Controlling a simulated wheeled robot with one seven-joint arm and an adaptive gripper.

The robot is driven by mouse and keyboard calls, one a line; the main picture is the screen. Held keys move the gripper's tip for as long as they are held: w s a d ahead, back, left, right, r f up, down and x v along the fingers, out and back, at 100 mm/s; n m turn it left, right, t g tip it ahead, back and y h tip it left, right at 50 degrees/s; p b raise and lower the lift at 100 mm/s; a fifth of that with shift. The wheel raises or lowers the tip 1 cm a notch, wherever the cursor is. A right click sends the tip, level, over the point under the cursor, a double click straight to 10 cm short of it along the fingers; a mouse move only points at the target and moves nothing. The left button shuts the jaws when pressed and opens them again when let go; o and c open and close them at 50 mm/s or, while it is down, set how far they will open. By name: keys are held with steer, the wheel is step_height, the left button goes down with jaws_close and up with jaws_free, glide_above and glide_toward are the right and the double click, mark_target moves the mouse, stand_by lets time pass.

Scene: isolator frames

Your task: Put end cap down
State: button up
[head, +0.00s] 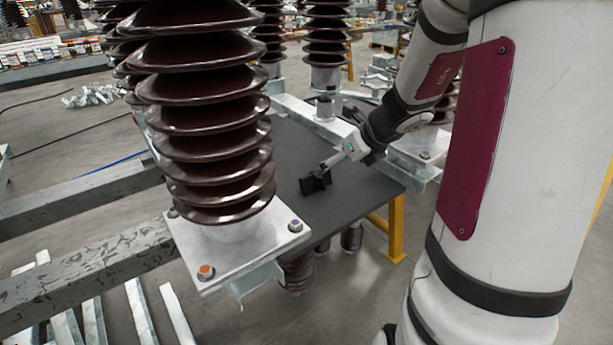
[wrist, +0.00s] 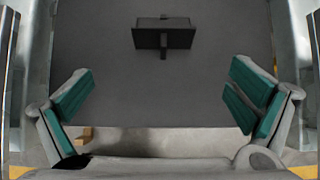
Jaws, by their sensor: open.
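A small black block-like piece, which I take to be the end cap (head: 313,182), rests on the dark grey table top (head: 290,150) near its front edge. In the wrist view the end cap (wrist: 163,39) shows as a flat black rectangle with a short narrow stem, at the top middle. My gripper (head: 334,160) is just beside and above it in the head view. In the wrist view my gripper (wrist: 160,82) has its teal-padded fingers spread wide with nothing between them. The end cap lies beyond the fingertips, apart from them.
A tall brown ribbed insulator (head: 210,120) on a bolted metal base plate (head: 235,250) stands close in front, left of the table. More insulators (head: 326,45) stand behind. A yellow table leg (head: 390,232) shows at the right. The table around the end cap is clear.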

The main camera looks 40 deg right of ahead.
mark_target(321, 177)
steer(key=b+x, duration=0.3)
steer(key=x, duration=0.5)
steer(key=shift+w+f, duration=0.15)
steer(key=shift+w, duration=0.05)
steer(key=shift+d+b+x, duration=0.2)
steer(key=shift+b+x, duration=1.15)
steer(key=shift+x, duration=1.3)
steer(key=shift+c, duration=0.2)
steer(key=c, duration=1.2)
steer(key=shift+o, duration=0.2)
